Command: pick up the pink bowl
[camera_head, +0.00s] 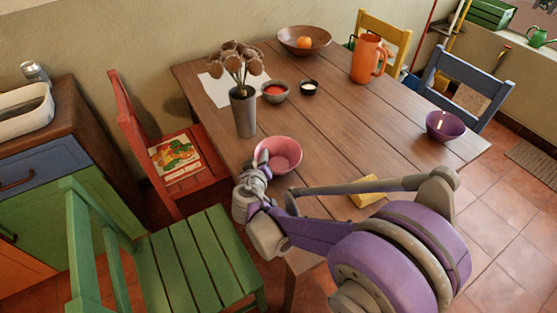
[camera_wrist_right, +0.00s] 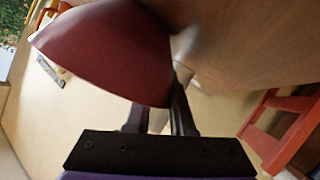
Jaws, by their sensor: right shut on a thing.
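The pink bowl (camera_head: 283,156) is at the near left edge of the wooden table in the head view. My right gripper (camera_head: 262,167) is at the bowl's left rim. In the right wrist view the bowl (camera_wrist_right: 108,50) fills the upper left, and the fingers of my right gripper (camera_wrist_right: 158,103) are shut on its rim. The tabletop (camera_wrist_right: 235,35) shows close beside the bowl. I cannot tell whether the bowl still touches the table. My left gripper is not in view.
A grey vase (camera_head: 243,112) with dried flowers stands behind the bowl. A small bowl with red contents (camera_head: 274,92), an orange pitcher (camera_head: 367,62) and a purple bowl (camera_head: 445,126) are farther off. A yellow block (camera_head: 367,199) lies by my arm. A green chair (camera_head: 192,258) stands in front.

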